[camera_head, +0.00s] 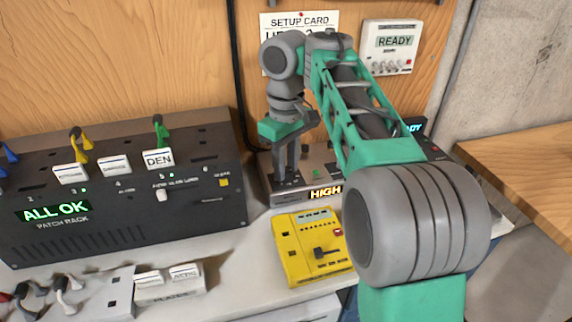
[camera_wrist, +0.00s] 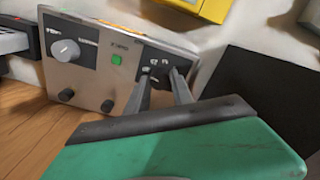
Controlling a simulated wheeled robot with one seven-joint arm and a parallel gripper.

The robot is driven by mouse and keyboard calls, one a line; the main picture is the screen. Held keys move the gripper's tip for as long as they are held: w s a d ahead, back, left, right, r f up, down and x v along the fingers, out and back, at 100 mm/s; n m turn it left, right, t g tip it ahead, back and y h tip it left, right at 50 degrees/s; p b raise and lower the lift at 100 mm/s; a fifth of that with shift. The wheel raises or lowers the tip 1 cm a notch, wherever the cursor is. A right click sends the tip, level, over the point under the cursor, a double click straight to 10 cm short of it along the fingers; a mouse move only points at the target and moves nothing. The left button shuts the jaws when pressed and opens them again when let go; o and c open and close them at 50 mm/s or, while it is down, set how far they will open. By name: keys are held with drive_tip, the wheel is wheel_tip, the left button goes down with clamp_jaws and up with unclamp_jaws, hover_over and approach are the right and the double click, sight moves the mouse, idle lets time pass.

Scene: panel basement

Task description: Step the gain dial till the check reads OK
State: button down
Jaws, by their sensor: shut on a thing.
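A grey instrument box (camera_head: 262,172) stands at the back of the bench, and its front display (camera_head: 326,192) reads HIGH. Its panel (camera_wrist: 92,80) in the wrist view carries a pale round knob (camera_wrist: 66,50), a green square button (camera_wrist: 117,59) and dark knobs. My gripper (camera_head: 288,182) reaches down to the left part of the box. In the wrist view my gripper (camera_wrist: 163,82) is shut on a dark dial (camera_wrist: 158,72) on that panel. The dial is partly hidden by the fingers, and its label is too small to read.
A patch rack (camera_head: 120,190) at left shows ALL OK. A yellow meter (camera_head: 300,262) lies just in front of the box. A wall unit (camera_head: 388,50) reads READY. A setup card (camera_head: 272,22) is mostly covered by my arm. Loose plugs lie at front left.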

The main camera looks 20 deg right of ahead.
drive_tip(key=m, duration=0.3)
drive_tip(key=shift+m+b, duration=0.3)
drive_tip(key=shift+m, duration=1.7)
drive_tip(key=c, duration=1.1)
unclamp_jaws()
wheel_tip(320, 180, up, 8)
drive_tip(key=p, duration=0.7)
drive_tip(key=shift+f, duration=0.1)
